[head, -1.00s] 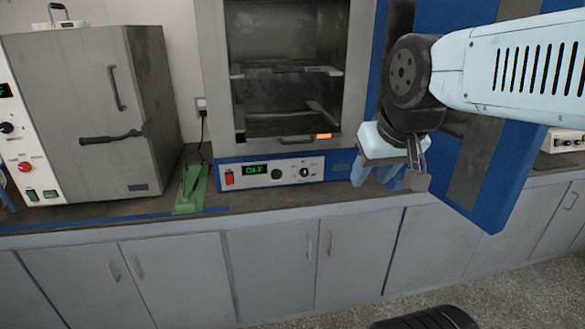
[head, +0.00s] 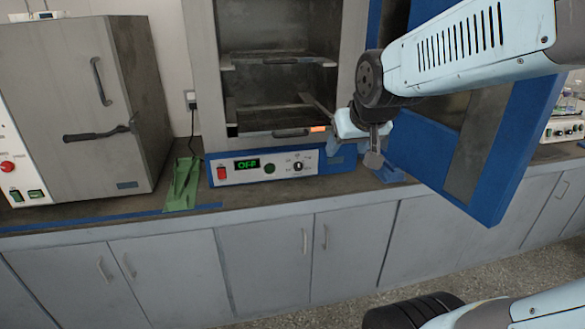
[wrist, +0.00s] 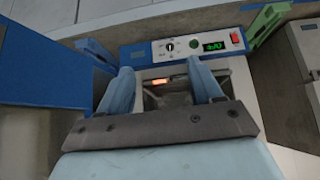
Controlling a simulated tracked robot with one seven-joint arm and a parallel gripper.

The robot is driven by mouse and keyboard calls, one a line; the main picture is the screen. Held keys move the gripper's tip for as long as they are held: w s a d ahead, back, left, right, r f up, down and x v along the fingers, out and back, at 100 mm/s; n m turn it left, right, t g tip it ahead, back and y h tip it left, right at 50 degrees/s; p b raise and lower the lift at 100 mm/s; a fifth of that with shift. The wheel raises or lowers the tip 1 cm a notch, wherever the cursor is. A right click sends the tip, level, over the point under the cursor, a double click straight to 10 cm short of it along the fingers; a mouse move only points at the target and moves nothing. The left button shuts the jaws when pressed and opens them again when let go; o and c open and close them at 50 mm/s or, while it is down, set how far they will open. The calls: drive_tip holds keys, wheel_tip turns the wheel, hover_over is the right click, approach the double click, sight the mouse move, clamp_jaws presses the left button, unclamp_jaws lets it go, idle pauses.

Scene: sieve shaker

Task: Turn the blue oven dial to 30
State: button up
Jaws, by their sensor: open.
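The blue oven (head: 207,180) stands on the bench with its blue door (head: 488,195) swung open to the right. In the wrist view the panel appears upside down, with the dial (wrist: 169,46) beyond the fingertips. The dial's exact pointer direction is too small to read. My gripper (head: 340,143) is open and empty, in front of the oven and to the right of the dial in the head view. Its two blue fingers (wrist: 160,80) spread apart, not touching the dial.
A red switch (head: 221,173) is at the panel's left end. A green stand (head: 183,185) sits left of the oven, beside a grey oven (head: 55,110). The open door hangs close to my arm on the right. Bench space in front of the panel is narrow.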

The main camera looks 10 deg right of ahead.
sight(299, 168)
drive_tip(key=w+f+t, duration=0.3)
drive_tip(key=w+f, duration=0.3)
drive_tip(key=w, duration=0.5)
drive_tip(key=w+f+t, duration=0.2)
drive_tip(key=w+f, duration=0.5)
drive_tip(key=w, duration=0.4)
wheel_tip(299, 168, down, 15)
drive_tip(key=w+t+y, duration=0.1)
drive_tip(key=w+t, duration=0.1)
drive_tip(key=t, duration=0.4)
drive_tip(key=shift+m, duration=0.4)
drive_tip(key=w, duration=1.4)
drive_tip(key=shift+a, duration=0.25)
drive_tip(key=c, duration=1.1)
